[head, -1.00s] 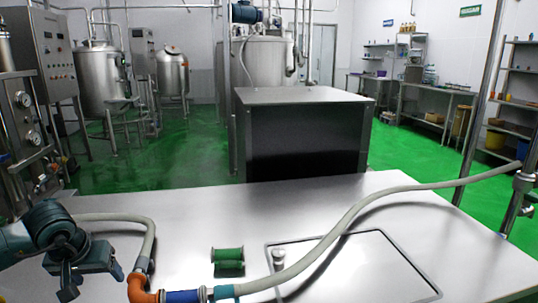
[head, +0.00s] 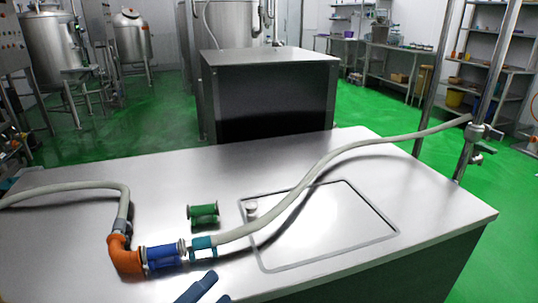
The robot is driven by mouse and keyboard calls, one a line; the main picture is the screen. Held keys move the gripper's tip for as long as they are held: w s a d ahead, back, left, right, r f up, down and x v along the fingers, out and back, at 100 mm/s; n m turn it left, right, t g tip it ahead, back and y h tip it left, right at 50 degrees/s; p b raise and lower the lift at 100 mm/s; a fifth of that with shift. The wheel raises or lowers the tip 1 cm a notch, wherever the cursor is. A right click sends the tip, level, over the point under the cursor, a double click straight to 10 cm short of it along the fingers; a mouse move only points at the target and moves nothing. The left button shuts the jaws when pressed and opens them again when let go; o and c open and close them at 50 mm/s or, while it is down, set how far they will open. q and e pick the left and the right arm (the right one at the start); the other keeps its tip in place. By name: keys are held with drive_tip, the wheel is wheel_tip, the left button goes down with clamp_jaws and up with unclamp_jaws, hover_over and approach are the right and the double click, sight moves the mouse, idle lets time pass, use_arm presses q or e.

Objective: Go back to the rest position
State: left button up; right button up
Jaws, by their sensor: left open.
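My left gripper (head: 212,287) shows only as blue-grey fingertips at the bottom edge, left of centre. It is open and has nothing between its fingers; the rest of it is below the frame. It is apart from the hose fittings above it in the picture. My right gripper is not in view.
On the steel table (head: 330,160), a grey hose (head: 75,188) joins an orange elbow (head: 123,256), a blue coupling (head: 165,255) and another grey hose (head: 330,157) running to a pipe at right. A green spool piece (head: 203,215) lies behind. A hatch panel (head: 335,230) is at right.

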use_arm(q)
drive_tip(key=s+a+f+n+g+y, duration=0.15)
drive_tip(key=s+f+n+y, duration=0.35)
drive_tip(key=n, duration=0.7)
drive_tip(key=s+a+f+n+g+y, duration=0.1)
drive_tip(key=s+a+f+n+y, duration=0.2)
drive_tip(key=f+n, duration=0.7)
wheel_tip(320, 180, up, 8)
drive_tip(key=w+n+g+y+p, duration=0.1)
drive_tip(key=g+y+p, duration=0.1)
drive_tip(key=p, duration=1.3)
drive_tip(key=shift+f, duration=0.15)
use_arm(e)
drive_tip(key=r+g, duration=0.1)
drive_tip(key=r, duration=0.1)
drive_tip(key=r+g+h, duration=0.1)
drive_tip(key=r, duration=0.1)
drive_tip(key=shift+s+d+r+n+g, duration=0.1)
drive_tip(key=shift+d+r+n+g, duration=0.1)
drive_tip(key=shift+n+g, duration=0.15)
use_arm(q)
drive_tip(key=shift+w+a+f+g, duration=0.1)
drive_tip(key=shift+f+g, duration=0.1)
drive_tip(key=shift+g, duration=0.05)
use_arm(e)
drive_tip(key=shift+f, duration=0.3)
use_arm(q)
drive_tip(key=shift+c, duration=0.3)
